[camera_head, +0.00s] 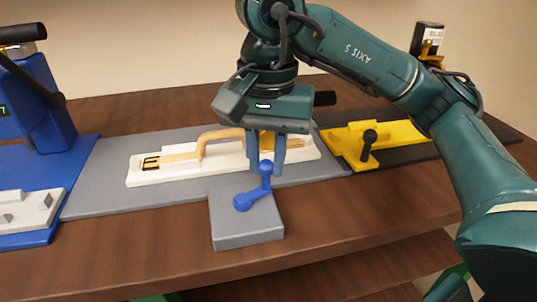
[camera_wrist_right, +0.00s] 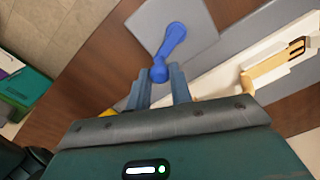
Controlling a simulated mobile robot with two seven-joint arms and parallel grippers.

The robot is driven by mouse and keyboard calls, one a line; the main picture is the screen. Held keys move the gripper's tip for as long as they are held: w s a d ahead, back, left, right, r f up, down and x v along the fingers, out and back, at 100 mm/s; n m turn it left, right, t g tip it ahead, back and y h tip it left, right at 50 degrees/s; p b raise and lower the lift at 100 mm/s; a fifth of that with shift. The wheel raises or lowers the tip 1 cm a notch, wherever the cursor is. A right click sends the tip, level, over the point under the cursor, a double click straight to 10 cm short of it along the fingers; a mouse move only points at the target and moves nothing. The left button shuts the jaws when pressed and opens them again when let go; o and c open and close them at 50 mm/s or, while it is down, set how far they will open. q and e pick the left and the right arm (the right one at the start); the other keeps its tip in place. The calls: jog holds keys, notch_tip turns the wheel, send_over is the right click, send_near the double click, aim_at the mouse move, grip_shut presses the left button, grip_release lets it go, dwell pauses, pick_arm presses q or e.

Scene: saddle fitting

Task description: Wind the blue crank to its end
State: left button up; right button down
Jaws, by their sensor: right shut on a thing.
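The blue crank (camera_head: 254,186) sits on a grey block at the front of the grey plate. Its round hub (camera_head: 242,203) is at the near left, and its arm points away and slightly right to an upright knob (camera_head: 265,167). My right gripper (camera_head: 266,165) reaches down from above and is shut on the knob. In the right wrist view the blue crank (camera_wrist_right: 166,52) runs from its hub to the knob between the fingertips (camera_wrist_right: 160,82). My left gripper is not in view.
The grey block (camera_head: 247,236) stands near the table's front edge. Behind it, a white strip (camera_head: 143,178) carries a tan, arched piece (camera_head: 212,136). A yellow fixture (camera_head: 345,140) with a black knob is at right. A blue fixture (camera_head: 40,105) with a black-handled lever is at left.

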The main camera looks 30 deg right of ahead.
jog(key=shift+w+n, duration=0.15)
jog(key=shift+n, duration=0.15)
jog(key=c, duration=1.3)
grip_release()
jog(key=shift+o, duration=0.2)
jog(key=shift+r, duration=0.1)
pick_arm(q)
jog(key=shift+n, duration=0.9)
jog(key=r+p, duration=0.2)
jog(key=p, duration=0.1)
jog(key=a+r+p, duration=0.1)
jog(key=p, duration=0.1)
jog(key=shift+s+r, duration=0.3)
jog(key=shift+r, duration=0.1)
pick_arm(e)
notch_tip(320, 180, up, 13)
